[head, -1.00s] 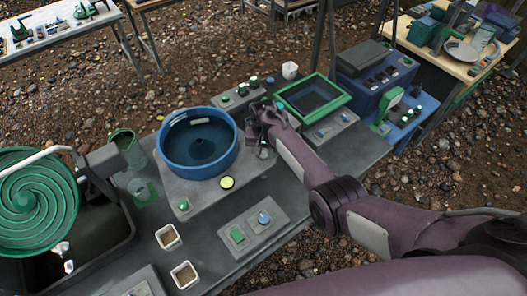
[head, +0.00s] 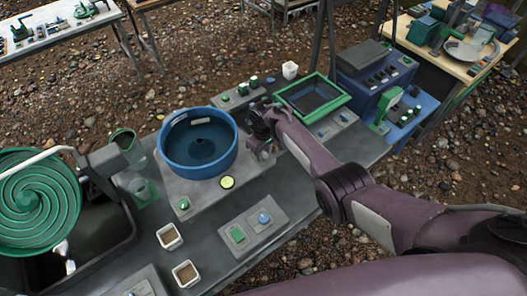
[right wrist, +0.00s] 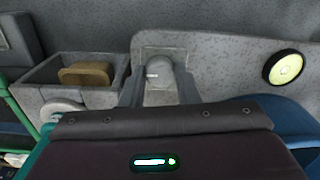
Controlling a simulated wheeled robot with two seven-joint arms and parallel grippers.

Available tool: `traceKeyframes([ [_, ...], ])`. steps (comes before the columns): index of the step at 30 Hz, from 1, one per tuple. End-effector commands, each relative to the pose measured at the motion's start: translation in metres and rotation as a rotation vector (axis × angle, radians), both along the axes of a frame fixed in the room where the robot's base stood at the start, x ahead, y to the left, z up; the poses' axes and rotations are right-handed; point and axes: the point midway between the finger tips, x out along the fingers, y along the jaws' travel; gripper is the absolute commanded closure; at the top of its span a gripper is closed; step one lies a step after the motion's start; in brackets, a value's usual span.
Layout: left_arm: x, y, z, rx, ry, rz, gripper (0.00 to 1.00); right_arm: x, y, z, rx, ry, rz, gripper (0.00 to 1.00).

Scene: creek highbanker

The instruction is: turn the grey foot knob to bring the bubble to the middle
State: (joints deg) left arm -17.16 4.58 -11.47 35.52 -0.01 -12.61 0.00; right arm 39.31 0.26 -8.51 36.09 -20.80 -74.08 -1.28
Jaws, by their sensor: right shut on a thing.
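The grey foot knob (right wrist: 160,75) shows in the right wrist view between the two fingers of my right gripper (right wrist: 160,90). The gripper is shut on it. In the head view my right gripper (head: 262,140) is at the right corner of the grey plate (head: 200,195) and largely hides the knob. The round yellow-green level vial (head: 227,182) is set in the plate's front part. It also shows at upper right in the right wrist view (right wrist: 285,68). The bubble's place in it is too small to tell. My left gripper is not in view.
A blue round bowl (head: 198,165) stands on the plate, close left of my gripper. A green-framed tray (head: 340,97) is to the right. A switch box (head: 265,208) sits in front. A green spiral wheel (head: 35,203) is at far left.

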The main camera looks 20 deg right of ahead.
Motion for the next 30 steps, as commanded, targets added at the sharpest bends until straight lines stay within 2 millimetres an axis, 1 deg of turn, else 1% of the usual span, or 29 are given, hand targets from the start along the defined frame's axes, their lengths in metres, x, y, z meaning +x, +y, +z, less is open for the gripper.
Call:
traceKeyframes([
  [9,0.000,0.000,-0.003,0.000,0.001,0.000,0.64,0.000,-0.001,-0.001,-0.002,0.001,0.301,0.94],
  [18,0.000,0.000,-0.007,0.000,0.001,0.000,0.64,0.000,-0.001,-0.001,0.000,0.001,0.560,0.94],
  [24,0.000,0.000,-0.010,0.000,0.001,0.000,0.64,0.000,-0.001,0.000,-0.001,0.001,0.687,0.94],
  [30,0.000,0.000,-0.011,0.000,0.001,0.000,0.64,0.001,-0.001,0.000,-0.001,0.000,0.763,0.94],
])
